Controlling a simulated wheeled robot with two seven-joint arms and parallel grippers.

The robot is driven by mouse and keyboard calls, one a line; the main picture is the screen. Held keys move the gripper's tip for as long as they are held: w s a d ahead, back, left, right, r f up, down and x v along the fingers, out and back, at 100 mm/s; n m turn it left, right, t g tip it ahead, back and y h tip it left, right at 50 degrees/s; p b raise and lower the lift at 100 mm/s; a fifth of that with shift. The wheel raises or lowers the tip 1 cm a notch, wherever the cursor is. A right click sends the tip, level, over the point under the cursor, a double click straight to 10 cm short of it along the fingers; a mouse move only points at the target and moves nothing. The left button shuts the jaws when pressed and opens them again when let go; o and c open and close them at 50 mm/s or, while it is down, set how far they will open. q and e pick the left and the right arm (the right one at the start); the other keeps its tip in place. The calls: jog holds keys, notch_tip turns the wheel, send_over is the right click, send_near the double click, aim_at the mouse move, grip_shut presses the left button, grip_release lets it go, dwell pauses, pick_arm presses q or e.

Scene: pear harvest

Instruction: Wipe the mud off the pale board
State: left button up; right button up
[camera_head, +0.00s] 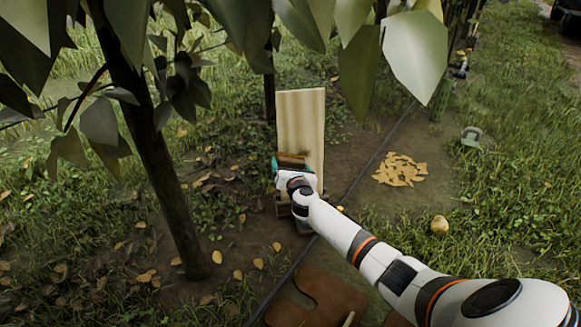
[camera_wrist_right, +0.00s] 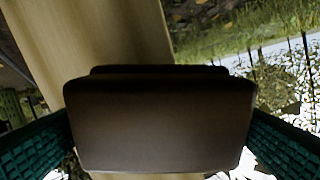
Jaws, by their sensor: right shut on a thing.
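The pale board (camera_head: 302,115) stands upright beyond the tree trunk, with light wood grain; it also shows in the right wrist view (camera_wrist_right: 95,40). A dark smudge shows on its lower part, just above my right gripper. My right gripper (camera_head: 291,166), with teal finger pads, is in front of the board's lower half. It is shut on a brown block (camera_wrist_right: 160,120), which also shows in the head view (camera_head: 292,158). The block is at or very close to the board's face; I cannot tell whether it touches. The gripper and block hide part of the board. My left gripper is not in view.
A tree trunk (camera_head: 160,170) stands left of the board, and leaves hang across the top. A dark line (camera_head: 377,152) runs along the ground. To the right lie a pile of orange-tan pieces (camera_head: 400,169) and a yellowish fruit (camera_head: 439,224). Grass lies beyond.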

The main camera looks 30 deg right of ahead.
jog(key=shift+b+x, duration=0.65)
jog(key=shift+x, duration=0.35)
